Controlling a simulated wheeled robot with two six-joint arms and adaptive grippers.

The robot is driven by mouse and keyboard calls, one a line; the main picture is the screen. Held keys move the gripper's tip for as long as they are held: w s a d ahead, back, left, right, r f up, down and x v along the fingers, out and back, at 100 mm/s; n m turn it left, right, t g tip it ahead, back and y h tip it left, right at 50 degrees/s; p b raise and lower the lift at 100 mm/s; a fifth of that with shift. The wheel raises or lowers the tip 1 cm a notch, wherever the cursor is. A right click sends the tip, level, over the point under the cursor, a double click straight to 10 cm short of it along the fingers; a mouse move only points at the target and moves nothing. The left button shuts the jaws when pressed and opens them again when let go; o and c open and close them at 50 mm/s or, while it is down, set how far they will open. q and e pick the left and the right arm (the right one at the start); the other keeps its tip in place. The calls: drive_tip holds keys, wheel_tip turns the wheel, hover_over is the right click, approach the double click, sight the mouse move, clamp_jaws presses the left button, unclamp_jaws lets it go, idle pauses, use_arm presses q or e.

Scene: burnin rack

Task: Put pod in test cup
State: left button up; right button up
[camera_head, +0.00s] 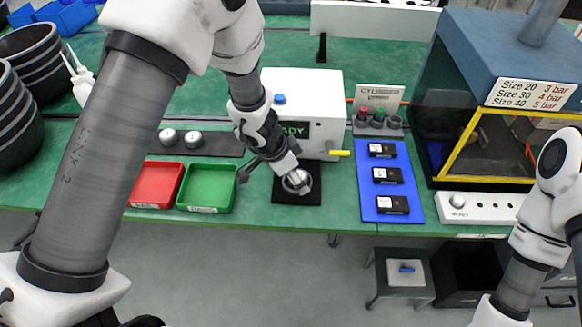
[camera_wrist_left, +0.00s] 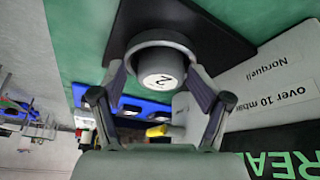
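The pod (camera_wrist_left: 165,82) is a grey cylinder with a round white top marked "2". In the left wrist view it stands inside or just above the dark grey ring of the test cup (camera_wrist_left: 160,42); how deep it sits cannot be told. In the head view the round metal cup and pod (camera_head: 297,181) show on a black plate before the white tester. My left gripper (camera_wrist_left: 160,85) points down here, one finger on each side of the pod. Whether the fingers press on it is unclear. My right arm is at the right edge; its gripper is not recognisable.
The white tester (camera_head: 318,88) stands close behind, with a yellow-tipped part on its right. A red tray (camera_head: 156,185) and a green tray (camera_head: 207,187) are left. A dark strip with two round pods (camera_head: 168,137) lies behind them. A blue mat (camera_head: 390,155) with black boxes is right.

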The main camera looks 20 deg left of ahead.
use_arm(q)
wheel_tip(320, 180, up, 2)
drive_tip(key=p, duration=0.3)
drive_tip(key=shift+r, duration=0.15)
drive_tip(key=shift+b+v, duration=0.7)
drive_tip(key=shift+v, duration=0.2)
drive_tip(key=p+v, duration=0.1)
drive_tip(key=v, duration=0.8)
drive_tip(key=shift+s+p, duration=0.2)
drive_tip(key=shift+p, duration=0.15)
drive_tip(key=shift+a, duration=0.15)
